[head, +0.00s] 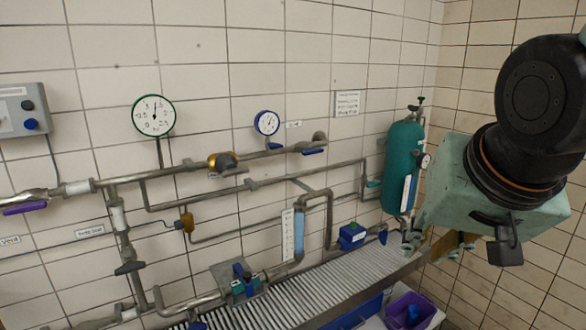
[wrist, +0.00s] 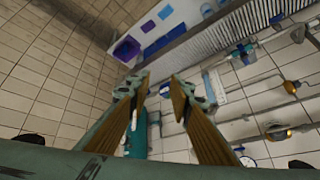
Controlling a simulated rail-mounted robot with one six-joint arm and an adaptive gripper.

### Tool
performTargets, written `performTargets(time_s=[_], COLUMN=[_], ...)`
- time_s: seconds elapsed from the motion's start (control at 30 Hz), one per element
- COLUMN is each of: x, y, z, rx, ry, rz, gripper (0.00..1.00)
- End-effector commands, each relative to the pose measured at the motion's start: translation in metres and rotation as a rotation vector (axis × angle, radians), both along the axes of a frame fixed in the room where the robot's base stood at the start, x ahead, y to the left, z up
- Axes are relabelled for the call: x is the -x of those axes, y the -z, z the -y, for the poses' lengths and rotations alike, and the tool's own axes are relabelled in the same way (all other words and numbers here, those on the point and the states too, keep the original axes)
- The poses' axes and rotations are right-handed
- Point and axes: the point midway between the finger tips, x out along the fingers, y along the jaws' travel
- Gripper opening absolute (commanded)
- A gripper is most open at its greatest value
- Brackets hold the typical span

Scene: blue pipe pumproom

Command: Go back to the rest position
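My gripper (head: 432,245) is at the right in the head view, beside the teal gas cylinder and above the far end of the slatted conveyor. In the wrist view my gripper (wrist: 159,82) shows two fingers with brown inner pads, apart from each other with a clear gap between the tips. Nothing is held between them. In the head view my arm's wrist hides part of the right wall.
A teal cylinder (head: 402,165) stands against the wall close to my gripper. Pipes with a yellow valve (head: 222,161) and gauges (head: 154,115) line the wall. The conveyor (head: 300,292) runs below, with a purple bin (head: 408,308) near its right end.

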Motion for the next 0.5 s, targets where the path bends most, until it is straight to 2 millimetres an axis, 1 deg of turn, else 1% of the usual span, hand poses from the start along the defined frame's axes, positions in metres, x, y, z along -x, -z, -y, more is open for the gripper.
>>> performTargets(time_s=[0.03, 0.3, 0.5], x=[0.014, 0.091, 0.143], y=[0.001, 0.013, 0.021], z=[0.0, -0.003, -0.009], rx=[0.009, 0.057, 0.076], ry=[-0.014, -0.118, -0.2], rz=[-0.018, -0.143, -0.224], gripper=[0.2, 0.2, 0.2])
